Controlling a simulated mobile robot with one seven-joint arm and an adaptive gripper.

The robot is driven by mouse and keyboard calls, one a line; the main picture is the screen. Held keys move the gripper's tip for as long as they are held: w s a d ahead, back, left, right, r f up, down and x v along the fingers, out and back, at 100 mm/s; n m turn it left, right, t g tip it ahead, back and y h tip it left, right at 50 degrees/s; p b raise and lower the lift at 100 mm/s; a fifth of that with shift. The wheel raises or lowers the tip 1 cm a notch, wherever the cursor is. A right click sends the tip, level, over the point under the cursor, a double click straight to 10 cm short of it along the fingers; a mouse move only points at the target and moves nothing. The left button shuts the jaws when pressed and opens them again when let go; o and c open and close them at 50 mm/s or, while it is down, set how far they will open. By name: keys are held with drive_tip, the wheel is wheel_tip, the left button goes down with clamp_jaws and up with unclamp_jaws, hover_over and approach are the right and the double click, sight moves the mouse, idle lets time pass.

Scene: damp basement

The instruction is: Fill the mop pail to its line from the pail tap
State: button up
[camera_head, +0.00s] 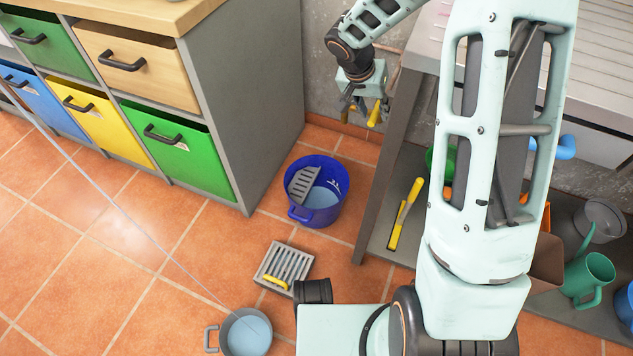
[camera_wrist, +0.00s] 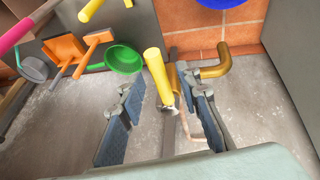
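The blue mop pail (camera_head: 339,207) stands upright on the floor between the cabinet and the bench. It holds pale blue water and a grey slotted wringer (camera_head: 303,184); white marks show on its inner wall. Its edge also shows at the top of the wrist view (camera_wrist: 222,3). The pail tap has a yellow lever (camera_wrist: 156,72) and a brass spout (camera_wrist: 214,66) by the wall. My gripper (camera_wrist: 165,98) is open, its fingers on either side of the lever's lower end. I cannot tell whether they touch it. No running water is visible.
A drawer cabinet (camera_head: 247,95) stands left of the pail, a bench leg (camera_head: 385,165) right. A floor grate (camera_head: 284,263) and a grey pail (camera_head: 246,333) lie nearer. A green jug (camera_head: 588,277) and other items fill the bench's lower shelf. The left floor is mostly clear.

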clamp_jaws()
drive_tip(key=shift+w+d+r+g+y+p, duration=0.15)
drive_tip(key=shift+r+g+p, duration=0.25)
drive_tip(key=shift+p, duration=1.55)
drive_tip(key=shift+w+a+r+g+y+p, duration=0.15)
drive_tip(key=shift+r+g+y+p, duration=0.2)
drive_tip(key=shift+p, duration=1.55)
drive_tip(key=shift+d+g+p, duration=0.1)
drive_tip(key=shift+g+p, duration=0.25)
drive_tip(key=shift+p, duration=0.4)
drive_tip(key=shift+r, duration=0.15)
